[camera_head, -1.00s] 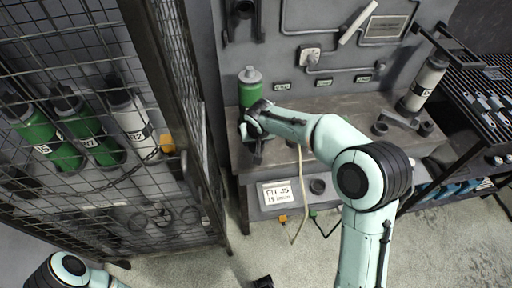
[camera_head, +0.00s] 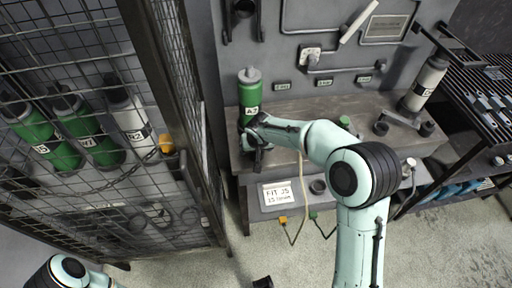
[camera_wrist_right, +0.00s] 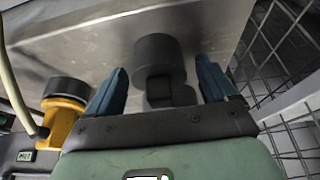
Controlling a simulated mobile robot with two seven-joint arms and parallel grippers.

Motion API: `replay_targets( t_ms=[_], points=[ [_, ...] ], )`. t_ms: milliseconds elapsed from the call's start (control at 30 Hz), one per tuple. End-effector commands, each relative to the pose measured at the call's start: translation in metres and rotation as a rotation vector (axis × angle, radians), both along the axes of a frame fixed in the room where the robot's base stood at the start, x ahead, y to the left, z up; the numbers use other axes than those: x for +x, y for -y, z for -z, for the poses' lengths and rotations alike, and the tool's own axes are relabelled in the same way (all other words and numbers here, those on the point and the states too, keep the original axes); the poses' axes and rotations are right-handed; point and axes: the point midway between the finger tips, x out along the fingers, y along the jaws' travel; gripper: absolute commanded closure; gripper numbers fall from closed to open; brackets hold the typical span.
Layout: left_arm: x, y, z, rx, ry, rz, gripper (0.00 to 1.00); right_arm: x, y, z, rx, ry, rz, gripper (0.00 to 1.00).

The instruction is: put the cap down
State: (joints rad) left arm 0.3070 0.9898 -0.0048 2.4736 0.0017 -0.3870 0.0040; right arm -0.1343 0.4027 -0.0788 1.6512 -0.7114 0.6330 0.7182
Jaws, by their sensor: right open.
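A dark round cap (camera_wrist_right: 160,56) with a narrower part below it shows against the metal bench top in the right wrist view. It lies between and just beyond the two blue fingers of my right gripper (camera_wrist_right: 162,72), which are apart with visible gaps to it. In the head view my right gripper (camera_head: 254,152) is at the bench's left front edge, in front of the green cylinder (camera_head: 250,97) marked A2; the cap is hard to pick out there. A dark part at the bottom edge may be my left gripper (camera_head: 262,282); its fingers cannot be made out.
A white cylinder (camera_head: 425,85) and dark rings (camera_head: 380,128) are on the bench's right. A pale cable hangs by the sign (camera_head: 277,194). A yellow fitting (camera_wrist_right: 62,118) shows in the wrist view.

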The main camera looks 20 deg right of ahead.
Motion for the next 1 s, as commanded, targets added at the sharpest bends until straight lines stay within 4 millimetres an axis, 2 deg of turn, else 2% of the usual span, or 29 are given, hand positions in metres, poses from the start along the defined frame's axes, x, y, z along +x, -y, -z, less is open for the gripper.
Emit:
replay_targets(
  t_ms=[133,233,500,700,833,1000],
  points=[
    [0.000,0.000,-0.004,0.000,-0.001,0.000,0.00,0.000,0.000,-0.004,0.000,0.000,0.000,0.15],
    [0.000,0.000,-0.003,-0.001,-0.002,0.001,0.00,-0.004,-0.001,-0.016,0.001,0.004,-0.001,0.15],
    [0.000,0.000,-0.004,0.000,-0.001,0.000,0.00,-0.026,-0.007,-0.070,0.002,0.006,0.000,0.15],
    [0.001,0.000,-0.005,0.000,-0.001,0.000,0.00,-0.039,-0.010,-0.101,0.000,0.003,-0.001,0.15],
    [0.001,0.000,-0.006,0.000,-0.001,0.000,0.00,-0.043,-0.011,-0.112,0.001,0.001,0.000,0.15],
    [0.001,0.000,-0.006,0.000,-0.001,0.000,0.00,-0.045,-0.012,-0.114,0.000,0.000,-0.001,0.15]
  ],
)
